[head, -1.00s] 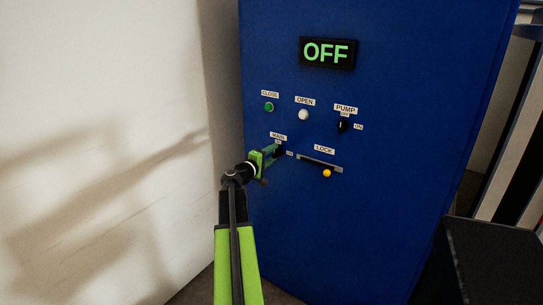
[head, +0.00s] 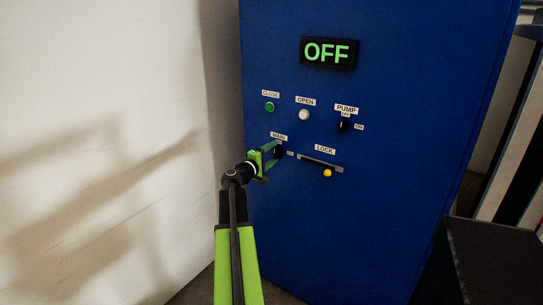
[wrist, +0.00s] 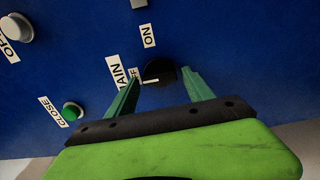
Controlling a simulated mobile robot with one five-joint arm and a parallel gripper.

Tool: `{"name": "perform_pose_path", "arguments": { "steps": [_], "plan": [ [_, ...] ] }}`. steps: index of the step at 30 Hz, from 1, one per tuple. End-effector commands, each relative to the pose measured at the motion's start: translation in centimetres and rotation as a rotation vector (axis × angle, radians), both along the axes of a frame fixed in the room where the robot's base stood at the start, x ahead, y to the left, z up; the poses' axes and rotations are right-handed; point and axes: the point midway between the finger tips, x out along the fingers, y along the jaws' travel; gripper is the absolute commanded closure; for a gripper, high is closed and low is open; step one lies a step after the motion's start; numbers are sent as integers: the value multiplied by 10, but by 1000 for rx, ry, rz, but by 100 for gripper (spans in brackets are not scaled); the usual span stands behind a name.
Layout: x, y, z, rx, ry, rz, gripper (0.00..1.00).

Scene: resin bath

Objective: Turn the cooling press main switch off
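The main switch is a round black knob (wrist: 160,72) on the blue press panel, between the fingertips of my gripper (wrist: 161,76) in the wrist view. The green fingers are apart, one on each side of the knob; I cannot tell if they touch it. A white mark on the knob's edge lies on the side of the partly covered OFF label (wrist: 133,72). The ON label (wrist: 149,36) is clear. In the head view my gripper (head: 274,152) is at the knob (head: 281,152), beneath the MAIN label. The display (head: 328,52) reads OFF.
The panel also holds a green CLOSE button (head: 269,107), a white OPEN button (head: 304,115), a black PUMP knob (head: 344,126) and a LOCK slot with a yellow knob (head: 327,173). A pale wall (head: 110,130) stands to the left.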

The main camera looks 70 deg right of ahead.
Motion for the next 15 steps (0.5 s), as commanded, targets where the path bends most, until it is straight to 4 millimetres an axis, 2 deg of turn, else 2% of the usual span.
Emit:
{"name": "perform_pose_path", "arguments": {
  "steps": [10, 13, 15],
  "plan": [
    [-1, 3, -1, 1, -3, -3, 35],
    [1, 15, -1, 1, -3, -3, 35],
    [5, 30, -1, 1, -3, -2, 35]
  ]
}}
